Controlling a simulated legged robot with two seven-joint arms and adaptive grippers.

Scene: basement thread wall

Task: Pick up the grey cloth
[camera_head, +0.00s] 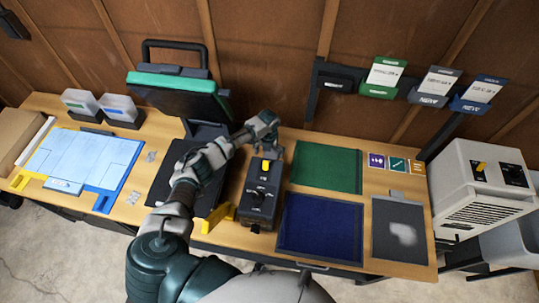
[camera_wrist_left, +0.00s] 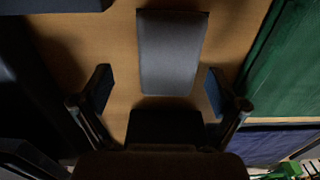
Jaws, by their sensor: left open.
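My left gripper (camera_head: 268,137) is over the back middle of the workbench, left of the green mat. In the left wrist view its two fingers (camera_wrist_left: 158,93) are spread apart with nothing held between them. A smooth grey rectangular piece (camera_wrist_left: 172,55) lies on the wood ahead of and between the fingertips; I cannot tell for sure whether it is the grey cloth. In the head view my gripper and arm seem to hide it. A dark grey mat (camera_head: 385,245) with a pale grey patch lies at the bench's right end. My right gripper is not in view.
A black control box (camera_head: 260,195) stands just in front of my left gripper. The green mat (camera_head: 328,168) and blue mat (camera_head: 320,225) lie to its right. A black press with a raised green-edged lid (camera_head: 180,95) stands left. A white machine (camera_head: 480,185) is at far right.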

